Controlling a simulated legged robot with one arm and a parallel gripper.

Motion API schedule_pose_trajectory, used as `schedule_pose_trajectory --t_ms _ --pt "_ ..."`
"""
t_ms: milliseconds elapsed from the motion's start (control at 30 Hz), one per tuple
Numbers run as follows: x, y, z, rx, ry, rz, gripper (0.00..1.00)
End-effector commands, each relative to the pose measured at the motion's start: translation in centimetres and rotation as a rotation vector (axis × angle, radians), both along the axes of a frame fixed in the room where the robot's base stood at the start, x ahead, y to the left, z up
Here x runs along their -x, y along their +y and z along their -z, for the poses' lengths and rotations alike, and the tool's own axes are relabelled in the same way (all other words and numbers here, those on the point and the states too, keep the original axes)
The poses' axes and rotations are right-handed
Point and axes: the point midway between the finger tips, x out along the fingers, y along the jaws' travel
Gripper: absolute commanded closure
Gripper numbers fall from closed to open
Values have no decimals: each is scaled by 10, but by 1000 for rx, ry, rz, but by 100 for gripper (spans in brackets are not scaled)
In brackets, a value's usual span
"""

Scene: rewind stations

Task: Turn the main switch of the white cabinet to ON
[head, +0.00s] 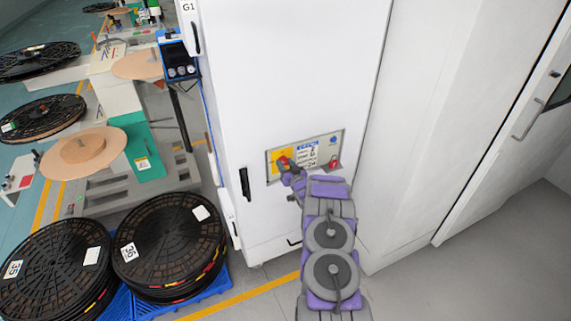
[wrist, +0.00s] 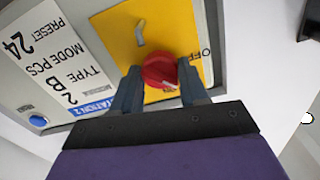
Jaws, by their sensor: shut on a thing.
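The white cabinet (head: 290,75) stands in the middle of the head view, with a control panel (head: 325,144) low on its front. On the panel's yellow plate (wrist: 108,32) is a red rotary switch (wrist: 160,69) with a pale mark near its lower right edge in the wrist view. The word OFF shows on the plate to the right of it; no ON label is readable. My gripper (wrist: 160,82) is shut on the switch, one finger on each side. In the head view my gripper (head: 287,168) reaches the panel's left part and partly hides the switch.
A red item (head: 334,164) and a blue button (head: 333,140) are on the panel's right. Black reels (head: 165,245) are stacked on blue pallets at lower left, near the cabinet. A rewind station (head: 140,140) is on the left. Grey floor (head: 450,280) is clear at right.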

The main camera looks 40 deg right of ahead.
Motion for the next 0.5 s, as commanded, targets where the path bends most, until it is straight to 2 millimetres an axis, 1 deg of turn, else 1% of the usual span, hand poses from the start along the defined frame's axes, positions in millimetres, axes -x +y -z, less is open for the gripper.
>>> schedule_pose_trajectory --t_ms 500 --pt "1 -3 0 -460 -110 3 87"
